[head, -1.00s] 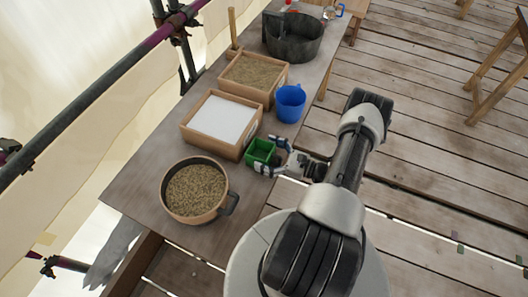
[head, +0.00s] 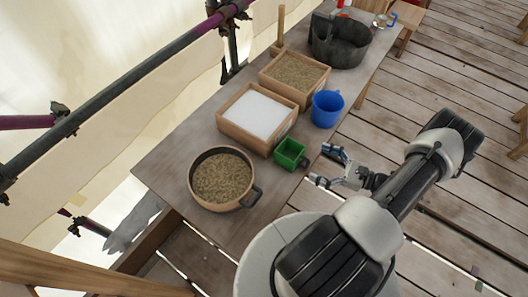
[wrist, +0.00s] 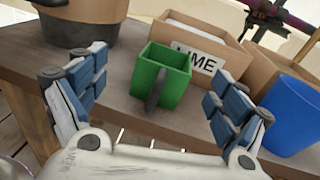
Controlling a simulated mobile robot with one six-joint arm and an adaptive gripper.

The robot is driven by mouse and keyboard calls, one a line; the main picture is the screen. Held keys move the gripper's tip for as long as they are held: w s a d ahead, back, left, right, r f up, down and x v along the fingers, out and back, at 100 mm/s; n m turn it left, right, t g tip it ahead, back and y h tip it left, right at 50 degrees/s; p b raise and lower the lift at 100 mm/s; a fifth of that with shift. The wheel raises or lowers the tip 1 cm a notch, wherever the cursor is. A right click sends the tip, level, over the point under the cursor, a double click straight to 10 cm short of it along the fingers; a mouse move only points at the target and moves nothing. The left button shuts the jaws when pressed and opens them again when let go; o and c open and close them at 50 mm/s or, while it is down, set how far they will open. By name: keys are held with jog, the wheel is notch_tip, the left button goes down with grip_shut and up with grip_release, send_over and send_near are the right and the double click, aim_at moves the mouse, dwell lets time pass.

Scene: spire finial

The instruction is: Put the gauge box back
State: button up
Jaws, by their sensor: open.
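The gauge box is a small green open-topped box (head: 290,154) with a dark handle. It stands upright on the wooden bench (head: 170,172), between the lime box and the bench's near edge. In the wrist view the green box (wrist: 160,76) sits ahead of my gripper, centred between the fingers, its handle facing me. My gripper (head: 328,167) is open and empty, off the bench's edge and apart from the box. In the wrist view both fingers (wrist: 150,95) are spread wide.
A wooden box labelled LIME with white powder (head: 281,129) stands behind the green box. A pan of grain-like material (head: 249,198) is to its left, a blue jug (head: 327,108) to its right. A second wooden box (head: 315,93) and a dark tub (head: 345,52) stand farther along.

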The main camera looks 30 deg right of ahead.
jog(key=w+a+r+n+g, duration=0.3)
jog(key=a+r+n+g, duration=0.45)
jog(key=r, duration=0.35)
jog(key=w+a+r+n+g, duration=0.2)
jog(key=a+r+n+g, duration=0.4)
jog(key=a+r+n, duration=0.45)
jog(key=s+a+r+n+t+h, duration=0.1)
jog(key=s+a+r+n+h, duration=0.3)
jog(key=r, duration=0.3)
jog(key=s+a+r+n+t+h, duration=0.2)
jog(key=s+a+r+n+h, duration=0.2)
jog(key=s+a+r+n, duration=0.1)
notch_tip(320, 180, up, 2)
jog(key=shift+s+a+r+n+h, duration=0.2)
jog(key=shift+s+a+n+h, duration=0.3)
jog(key=shift+n, duration=0.5)
